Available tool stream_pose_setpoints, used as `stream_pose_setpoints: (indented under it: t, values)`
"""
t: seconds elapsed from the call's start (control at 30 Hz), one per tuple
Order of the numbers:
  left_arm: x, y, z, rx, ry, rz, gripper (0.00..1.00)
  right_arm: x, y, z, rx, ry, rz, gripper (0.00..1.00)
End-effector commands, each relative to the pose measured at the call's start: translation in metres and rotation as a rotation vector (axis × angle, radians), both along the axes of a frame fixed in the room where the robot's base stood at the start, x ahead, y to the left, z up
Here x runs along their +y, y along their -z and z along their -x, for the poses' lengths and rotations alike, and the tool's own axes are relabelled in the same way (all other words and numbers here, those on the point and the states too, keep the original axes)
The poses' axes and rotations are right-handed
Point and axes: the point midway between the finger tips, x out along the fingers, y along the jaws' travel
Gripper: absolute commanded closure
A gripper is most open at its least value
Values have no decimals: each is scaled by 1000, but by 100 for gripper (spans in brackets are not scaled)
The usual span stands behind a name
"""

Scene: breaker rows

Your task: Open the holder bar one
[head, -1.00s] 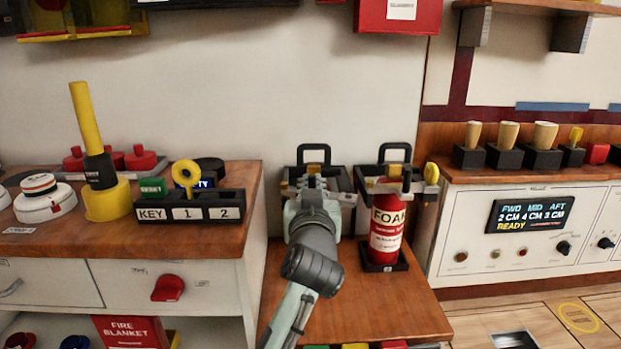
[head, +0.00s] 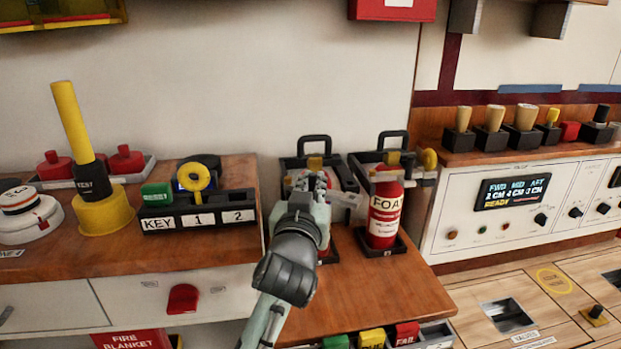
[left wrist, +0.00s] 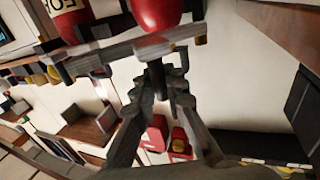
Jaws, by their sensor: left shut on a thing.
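Two black extinguisher holders stand side by side on the wooden bench. The left holder (head: 345,172) is partly hidden behind my left gripper (head: 314,180). A grey bar (head: 346,199) crosses the front of this holder and also shows in the left wrist view (left wrist: 120,51). My left gripper is shut on a dark upright grip at this bar; its fingers (left wrist: 163,82) close around it in the left wrist view. A red extinguisher (head: 324,238) behind the gripper is mostly hidden. The right holder contains a red foam extinguisher (head: 384,218). My right gripper is not in view.
On the left, a cabinet carries a key panel (head: 198,219) and a yellow-black post (head: 80,140). On the right, a console (head: 512,190) has a lit display and several levers above. Coloured blocks (head: 371,338) sit below the bench front. The bench's front right is clear.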

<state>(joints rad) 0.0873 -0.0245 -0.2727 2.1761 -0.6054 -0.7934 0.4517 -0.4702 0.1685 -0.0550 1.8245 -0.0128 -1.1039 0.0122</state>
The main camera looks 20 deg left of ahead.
Motion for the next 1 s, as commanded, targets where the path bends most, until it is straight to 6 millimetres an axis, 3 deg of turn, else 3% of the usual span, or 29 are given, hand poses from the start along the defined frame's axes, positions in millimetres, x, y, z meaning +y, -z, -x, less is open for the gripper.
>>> stream_pose_setpoints:
  t: [0.63, 0.67, 0.83, 1.0]
  values:
    - [-1, 0, 2, -1, 7, 0, 100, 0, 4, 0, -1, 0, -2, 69]
    - [-1, 0, 2, -1, 7, 0, 88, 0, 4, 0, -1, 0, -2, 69]
    - [-1, 0, 2, 0, 8, 0, 66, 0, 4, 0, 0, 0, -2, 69]
    - [-1, 0, 2, 0, 8, 0, 66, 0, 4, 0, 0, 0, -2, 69]
